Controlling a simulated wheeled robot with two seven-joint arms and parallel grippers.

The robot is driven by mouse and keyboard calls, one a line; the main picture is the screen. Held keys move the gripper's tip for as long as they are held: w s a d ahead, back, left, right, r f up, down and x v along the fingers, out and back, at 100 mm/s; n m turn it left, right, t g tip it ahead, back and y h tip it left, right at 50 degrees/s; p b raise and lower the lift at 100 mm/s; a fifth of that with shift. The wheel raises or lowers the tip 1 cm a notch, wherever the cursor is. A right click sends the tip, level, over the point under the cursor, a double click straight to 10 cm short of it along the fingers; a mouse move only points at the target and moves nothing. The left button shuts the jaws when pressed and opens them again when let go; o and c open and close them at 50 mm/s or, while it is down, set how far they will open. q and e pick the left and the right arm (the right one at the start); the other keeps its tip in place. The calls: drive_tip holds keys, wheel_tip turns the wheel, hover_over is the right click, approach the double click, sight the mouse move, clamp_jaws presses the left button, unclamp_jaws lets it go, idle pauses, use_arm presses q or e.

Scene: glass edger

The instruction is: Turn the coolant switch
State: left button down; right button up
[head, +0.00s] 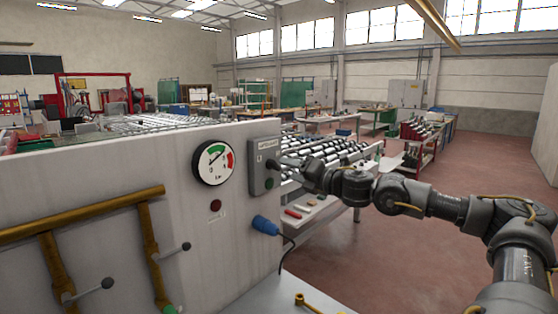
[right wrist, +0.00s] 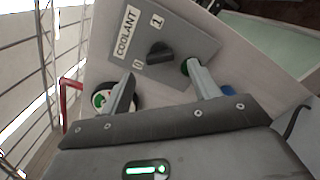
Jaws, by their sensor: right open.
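The coolant switch is a black knob (right wrist: 159,52) on a grey plate (right wrist: 185,35) labelled COOLANT, with 0 and I marks on either side. In the head view the switch box (head: 257,170) is mounted on the right part of the pale machine panel. My right gripper (right wrist: 161,78) is open, with its fingers apart and pointing toward the plate. The knob shows between and beyond the fingertips, and I cannot tell any contact. In the head view my right gripper (head: 288,173) is just right of the switch box. My left gripper is not in view.
A pressure gauge (head: 214,163) and a dark red button (head: 215,205) are on the panel left of the switch. A blue plug (head: 265,225) with a cable is below it. Yellow pipes (head: 85,213) with levers run at left. Red floor (head: 430,260) is open at right.

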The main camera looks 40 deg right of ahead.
sight(278, 166)
drive_tip(key=shift+w+a+p, duration=0.15)
drive_tip(key=shift+w+p, duration=0.5)
drive_tip(key=shift+w, duration=0.8)
drive_tip(key=shift+w+a+p, duration=0.1)
drive_tip(key=shift+w+p, duration=0.55)
drive_tip(key=shift+w, duration=0.8)
drive_tip(key=c, duration=1)
